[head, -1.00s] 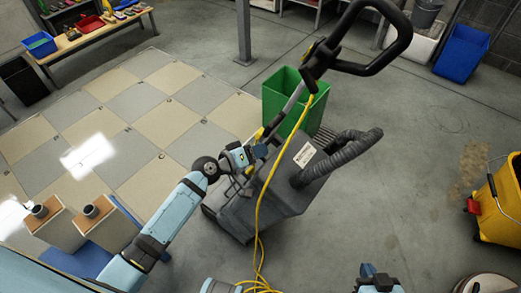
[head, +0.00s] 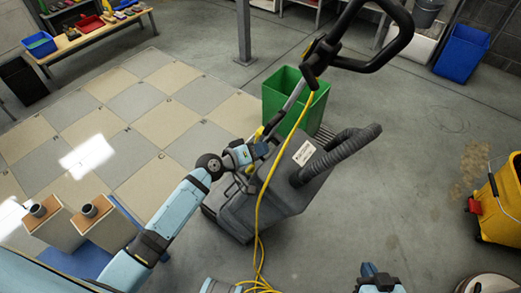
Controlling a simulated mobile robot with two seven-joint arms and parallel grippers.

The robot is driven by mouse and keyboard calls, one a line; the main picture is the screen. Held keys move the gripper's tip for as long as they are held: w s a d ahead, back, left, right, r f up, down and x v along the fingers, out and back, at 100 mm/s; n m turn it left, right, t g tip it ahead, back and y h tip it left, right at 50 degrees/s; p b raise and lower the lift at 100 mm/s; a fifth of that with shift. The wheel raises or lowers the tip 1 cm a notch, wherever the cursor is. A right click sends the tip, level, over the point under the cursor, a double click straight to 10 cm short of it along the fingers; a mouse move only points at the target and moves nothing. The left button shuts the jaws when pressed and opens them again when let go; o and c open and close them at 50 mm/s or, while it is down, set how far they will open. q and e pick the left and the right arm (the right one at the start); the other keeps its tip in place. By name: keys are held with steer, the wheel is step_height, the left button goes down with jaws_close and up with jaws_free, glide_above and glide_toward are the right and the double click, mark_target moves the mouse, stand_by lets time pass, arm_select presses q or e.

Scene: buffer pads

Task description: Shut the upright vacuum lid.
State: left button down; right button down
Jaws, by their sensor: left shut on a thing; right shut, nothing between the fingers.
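The upright vacuum (head: 255,208) stands in the middle of the head view, a dark grey body with a ribbed hose and a long black loop handle. Its grey lid (head: 312,175), with a white label, is on the upper side of the body. I cannot tell how far it stands open. My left gripper (head: 262,150) is shut on a part of the vacuum at the lid's left edge, by the handle tube; the fingertips are partly hidden. My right gripper (head: 376,272) is shut and empty, low in the view, apart from the vacuum.
A yellow cord (head: 259,235) runs down the vacuum to the floor. A green bin (head: 291,97) stands close behind it. A yellow mop bucket (head: 499,205) is at the right. A bench (head: 95,37) with small items is at the far left. The floor right of the vacuum is mostly clear.

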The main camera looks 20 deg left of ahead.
arm_select(q)
steer(key=shift+w+a+f+b, duration=0.1)
steer(key=shift+a+f+b, duration=0.1)
steer(key=shift+f, duration=0.25)
steer(key=shift+a+f+b, duration=0.1)
steer(key=shift+f+b, duration=0.1)
steer(key=shift+f, duration=0.2)
steer(key=shift+a, duration=0.15)
steer(key=c, duration=1.2)
jaws_free()
steer(key=shift+f, duration=0.1)
steer(key=shift+o, duration=0.2)
arm_select(e)
steer(key=shift+a+f, duration=0.15)
steer(key=shift+f, duration=0.1)
